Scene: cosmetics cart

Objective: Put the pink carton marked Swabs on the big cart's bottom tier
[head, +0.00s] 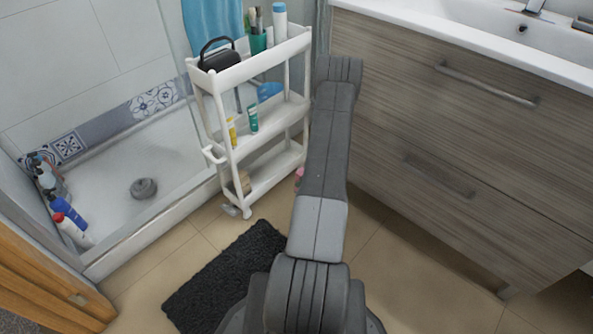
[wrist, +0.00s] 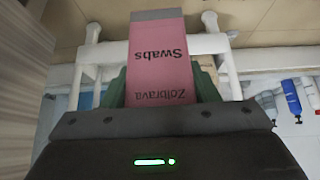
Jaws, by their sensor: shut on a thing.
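The pink carton marked Swabs (wrist: 160,60) is between the green fingers of my gripper (wrist: 162,88) in the wrist view, with its printed face toward the camera and its grey end pointing away. My gripper is shut on it. In the head view my arm hides the gripper, and only a small pink patch (head: 299,173) shows beside the arm. The white three-tier cart (head: 215,125) stands behind. Its bottom tier (head: 272,176) is next to the pink patch. In the wrist view, part of the white cart frame (wrist: 110,48) shows beyond the carton.
A tan item (head: 243,183) is at the left end of the bottom tier. Two tubes stand on the middle tier, with a black case (head: 219,57) on top. A wooden vanity (head: 450,140) stands at the right, a dark mat (head: 225,275) lies in front.

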